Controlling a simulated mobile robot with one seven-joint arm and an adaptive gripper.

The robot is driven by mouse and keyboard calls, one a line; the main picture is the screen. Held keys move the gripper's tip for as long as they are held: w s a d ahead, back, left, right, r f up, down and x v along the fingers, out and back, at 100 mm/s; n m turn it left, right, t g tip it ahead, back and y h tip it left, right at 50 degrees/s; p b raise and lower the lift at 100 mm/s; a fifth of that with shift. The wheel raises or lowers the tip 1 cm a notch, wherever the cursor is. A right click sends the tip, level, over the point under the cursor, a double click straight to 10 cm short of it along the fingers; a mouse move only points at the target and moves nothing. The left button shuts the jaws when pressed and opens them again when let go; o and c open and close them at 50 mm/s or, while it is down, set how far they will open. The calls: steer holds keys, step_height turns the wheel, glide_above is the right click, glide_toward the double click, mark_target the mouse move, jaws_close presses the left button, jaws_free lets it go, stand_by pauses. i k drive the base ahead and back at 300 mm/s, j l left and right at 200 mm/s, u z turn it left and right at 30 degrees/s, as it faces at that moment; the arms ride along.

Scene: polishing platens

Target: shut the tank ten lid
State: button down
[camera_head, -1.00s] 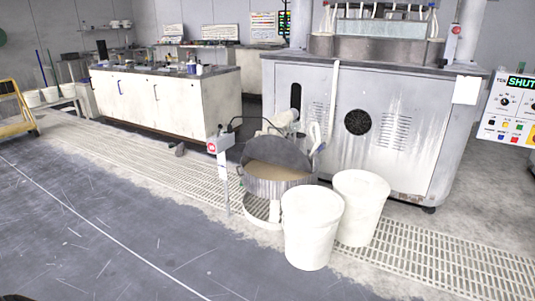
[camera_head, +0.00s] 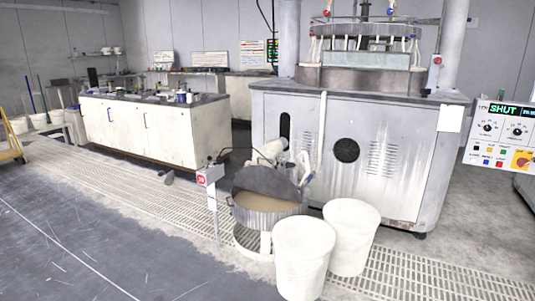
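The tank (camera_head: 268,219) is a round metal tub on the floor in front of the big machine, with tan contents showing inside. Its dark grey round lid (camera_head: 270,183) stands raised and tilted at the back of the rim, so the tank is open. A post with a small grey box and red button (camera_head: 203,178) stands just left of the tank. No number can be read on the tank. My gripper is not in this view.
Two white buckets (camera_head: 303,258) (camera_head: 351,236) stand close together at the tank's front right. The large polishing machine (camera_head: 390,158) is behind it. A control panel reading SHUT (camera_head: 503,133) is at right. Grey floor at left is clear.

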mark_target(261, 179)
steer(key=i+j, duration=0.15)
steer(key=i, duration=0.35)
steer(key=i+j+z, duration=0.15)
steer(key=i, duration=0.4)
steer(key=i+j, duration=0.25)
steer(key=i, duration=0.25)
steer(key=i+j+z, duration=0.1)
steer(key=i+j, duration=0.15)
steer(key=i, duration=0.25)
steer(key=i+j+z, duration=0.1)
steer(key=i+j, duration=0.15)
steer(key=i, duration=0.3)
